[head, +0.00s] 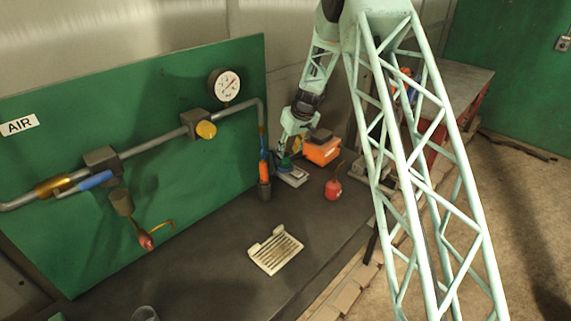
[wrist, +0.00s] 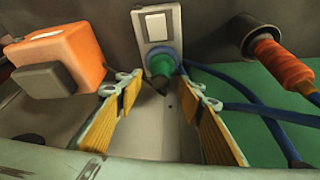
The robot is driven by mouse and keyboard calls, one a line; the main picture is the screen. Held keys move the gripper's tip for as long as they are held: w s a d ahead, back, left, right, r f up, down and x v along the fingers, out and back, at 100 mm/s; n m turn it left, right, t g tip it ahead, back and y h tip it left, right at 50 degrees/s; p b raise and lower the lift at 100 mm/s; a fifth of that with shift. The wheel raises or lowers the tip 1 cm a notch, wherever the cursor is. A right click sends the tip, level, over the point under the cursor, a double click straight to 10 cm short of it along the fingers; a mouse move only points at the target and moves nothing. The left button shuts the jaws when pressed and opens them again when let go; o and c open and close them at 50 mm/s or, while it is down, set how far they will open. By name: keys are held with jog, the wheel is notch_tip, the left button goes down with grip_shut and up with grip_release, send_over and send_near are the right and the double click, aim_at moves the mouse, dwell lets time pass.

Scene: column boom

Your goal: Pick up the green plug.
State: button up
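A dark tip or shadow lies just below the plug. My gripper (wrist: 160,86) is open, with yellow ribbed pads on both fingers. The plug appears between and just beyond the fingertips; I see no contact. In the head view my gripper (head: 287,158) is low at the back of the bench, over the grey box (head: 293,177). The plug is small and partly hidden there.
An orange box (wrist: 62,58) with a dark block stands left of the fingers. A tool with an orange grip (wrist: 280,62) and blue cables (wrist: 235,80) lie to the right.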

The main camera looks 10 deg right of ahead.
aim_at(286, 154)
jog(key=shift+w+f, duration=0.1)
jog(key=shift+f, duration=0.05)
dwell(0.3)
jog(key=shift+p+x, duration=0.45)
jog(key=shift+x, duration=2)
jog(key=shift+w+a, duration=0.1)
jog(key=shift+c, duration=0.2)
jog(key=c, duration=1)
jog(key=shift+o, duration=0.2)
jog(key=shift+r, duration=0.3)
jog(key=shift+r, duration=1.6)
jog(key=s+r+b, duration=0.1)
jog(key=s+b, duration=0.4)
jog(key=s, duration=1.1)
jog(key=shift+r, duration=0.2)
